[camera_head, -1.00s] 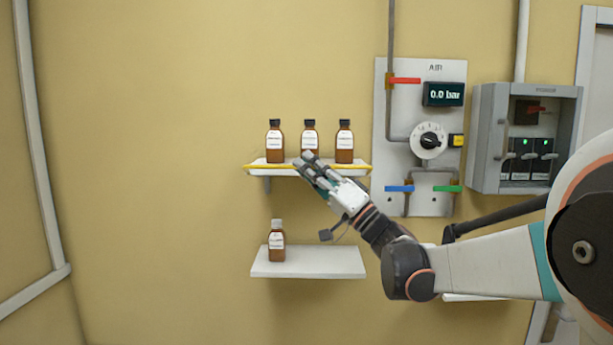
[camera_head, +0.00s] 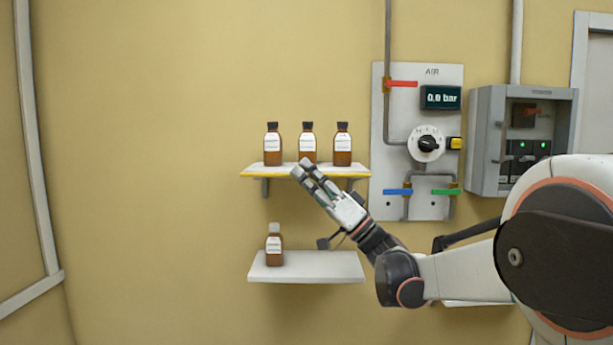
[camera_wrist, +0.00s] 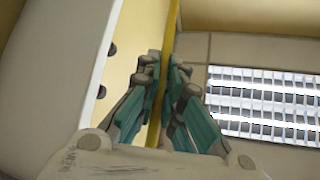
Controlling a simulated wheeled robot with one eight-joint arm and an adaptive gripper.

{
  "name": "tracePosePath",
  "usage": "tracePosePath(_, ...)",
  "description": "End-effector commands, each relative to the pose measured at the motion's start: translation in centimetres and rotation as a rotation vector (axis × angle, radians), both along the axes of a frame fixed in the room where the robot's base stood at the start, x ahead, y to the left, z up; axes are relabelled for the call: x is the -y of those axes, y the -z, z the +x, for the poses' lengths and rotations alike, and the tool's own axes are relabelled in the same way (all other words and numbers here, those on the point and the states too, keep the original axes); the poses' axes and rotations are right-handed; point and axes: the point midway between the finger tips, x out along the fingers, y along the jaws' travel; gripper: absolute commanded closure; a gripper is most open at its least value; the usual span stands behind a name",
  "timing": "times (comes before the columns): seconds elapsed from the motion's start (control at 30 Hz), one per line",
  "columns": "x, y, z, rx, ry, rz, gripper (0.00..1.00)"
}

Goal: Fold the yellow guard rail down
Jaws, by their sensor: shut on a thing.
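The yellow guard rail (camera_head: 265,175) runs along the front edge of the upper white shelf (camera_head: 355,170), level with or just below its surface. It also shows in the wrist view (camera_wrist: 172,30), passing between the finger pads. My gripper (camera_head: 303,167) is at the middle of the shelf front and is shut on the rail, seen closely in the wrist view (camera_wrist: 165,85). My fingers hide part of the rail in the head view.
Three brown bottles (camera_head: 272,145) with black caps stand on the upper shelf, close behind my fingertips. A lower shelf (camera_head: 335,268) holds one white-capped bottle (camera_head: 274,245). An air panel (camera_head: 378,150) and a grey cabinet (camera_head: 487,140) are at right. The left wall is clear.

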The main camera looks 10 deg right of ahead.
Motion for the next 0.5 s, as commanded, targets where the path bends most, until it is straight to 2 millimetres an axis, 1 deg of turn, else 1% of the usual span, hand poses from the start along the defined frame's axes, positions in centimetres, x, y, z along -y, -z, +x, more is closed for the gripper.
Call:
tracePosePath(0.03,0.02,-0.01,0.01,0.0,0.0,0.0,1.0)
tracePosePath(0.1,0.01,0.0,0.01,-0.001,0.001,0.0,0.81)
tracePosePath(0.13,0.01,0.0,0.01,-0.001,0.001,0.0,0.75)
tracePosePath(0.17,0.01,0.0,0.01,-0.001,0.0,0.0,0.72)
tracePosePath(0.5,0.08,0.09,-0.05,-0.001,0.0,0.0,0.72)
